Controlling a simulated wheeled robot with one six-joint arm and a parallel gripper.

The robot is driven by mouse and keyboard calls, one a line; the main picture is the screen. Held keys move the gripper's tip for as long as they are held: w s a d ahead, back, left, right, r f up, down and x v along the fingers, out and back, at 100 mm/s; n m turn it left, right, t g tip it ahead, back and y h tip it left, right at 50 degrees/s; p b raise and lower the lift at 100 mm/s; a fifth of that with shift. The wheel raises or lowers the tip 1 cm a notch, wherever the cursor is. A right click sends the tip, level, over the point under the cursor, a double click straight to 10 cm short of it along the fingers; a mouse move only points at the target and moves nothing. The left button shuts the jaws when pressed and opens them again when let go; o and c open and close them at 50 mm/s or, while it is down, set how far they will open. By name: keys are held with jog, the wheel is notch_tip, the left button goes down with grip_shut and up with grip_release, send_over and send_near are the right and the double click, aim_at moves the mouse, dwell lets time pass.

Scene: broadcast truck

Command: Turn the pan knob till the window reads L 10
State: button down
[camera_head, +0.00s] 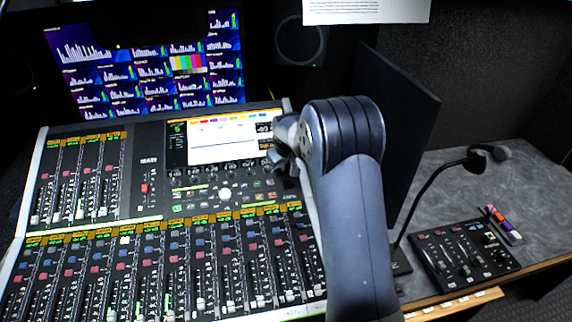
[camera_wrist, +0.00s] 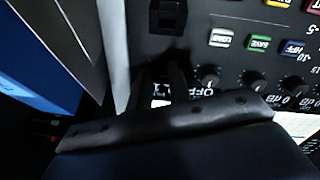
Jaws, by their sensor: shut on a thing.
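My gripper (camera_head: 281,160) is at the right edge of the mixing console's upper panel, beside the screen and the row of small knobs. In the wrist view the dark fingers (camera_wrist: 168,82) reach down to the panel and are shut on a knob, which they and the wrist hide almost wholly. I take it to be the pan knob. A small window (camera_head: 264,127) with pale characters sits just above the gripper in the head view; its reading is too small to tell. Pale upside-down lettering (camera_wrist: 190,91) shows beside the fingers in the wrist view, partly covered.
The console (camera_head: 150,225) is full of faders and buttons. Several small black knobs (camera_wrist: 251,79) stand close to the fingers. A dark upright panel (camera_head: 410,110) rises right of my arm. A gooseneck lamp or microphone (camera_head: 435,190) and a small control box (camera_head: 463,262) are farther right.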

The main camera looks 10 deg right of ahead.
jog(key=c, duration=1.3)
grip_release()
jog(key=shift+r, duration=0.1)
jog(key=b+v, duration=0.1)
jog(key=v, duration=0.9)
jog(key=shift+s+r, duration=0.2)
jog(key=shift+r, duration=0.1)
jog(key=p+x, duration=0.1)
jog(key=x, duration=1)
jog(key=shift+r, duration=0.1)
